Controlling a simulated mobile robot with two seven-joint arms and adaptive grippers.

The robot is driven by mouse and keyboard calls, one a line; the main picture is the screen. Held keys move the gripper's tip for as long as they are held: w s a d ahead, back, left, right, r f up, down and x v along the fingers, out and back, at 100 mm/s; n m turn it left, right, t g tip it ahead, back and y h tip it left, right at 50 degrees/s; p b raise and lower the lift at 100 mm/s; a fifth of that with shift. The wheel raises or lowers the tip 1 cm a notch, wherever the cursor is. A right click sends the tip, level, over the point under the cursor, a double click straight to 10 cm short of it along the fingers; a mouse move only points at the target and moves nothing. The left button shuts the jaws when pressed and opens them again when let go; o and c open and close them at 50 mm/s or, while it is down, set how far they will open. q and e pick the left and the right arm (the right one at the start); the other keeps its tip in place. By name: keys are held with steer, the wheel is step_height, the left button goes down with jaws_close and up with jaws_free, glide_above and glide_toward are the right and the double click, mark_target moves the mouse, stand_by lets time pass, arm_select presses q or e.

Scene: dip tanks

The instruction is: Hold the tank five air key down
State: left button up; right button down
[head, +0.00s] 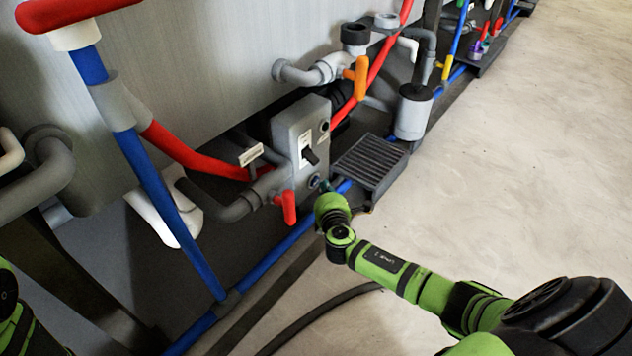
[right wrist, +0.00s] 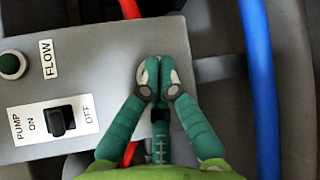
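The grey control box (head: 289,132) stands by the pipes in the middle of the head view. Its lower round key (head: 314,181), with a bluish ring, is beside my right gripper (head: 325,186). I cannot read a label for this key. In the right wrist view my right gripper (right wrist: 158,75) has its fingertips together over the right part of the box face (right wrist: 105,50). The spot under the fingertips is hidden, so I cannot tell whether they touch or press the key. My left gripper is not in view.
A black pump switch (right wrist: 61,120) and a dark green FLOW button (right wrist: 12,65) sit on the same face. A red-handled valve (head: 287,206) and a blue pipe (head: 285,245) are close by. A black grate (head: 370,163) lies right of the box. Open floor (head: 520,180) is at right.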

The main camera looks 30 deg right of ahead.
steer(key=shift+w+a, duration=0.1)
steer(key=shift+w, duration=0.15)
steer(key=shift+w+a, duration=0.2)
steer(key=shift+w, duration=0.2)
stand_by(1.9)
steer(key=shift+s, duration=0.1)
steer(key=shift+s+d, duration=0.3)
steer(key=shift+s, duration=0.4)
steer(key=shift+p, duration=0.3)
steer(key=s, duration=0.1)
steer(key=s+d+p, duration=0.1)
steer(key=s, duration=0.1)
steer(key=s+d, duration=0.1)
steer(key=shift+s, duration=0.3)
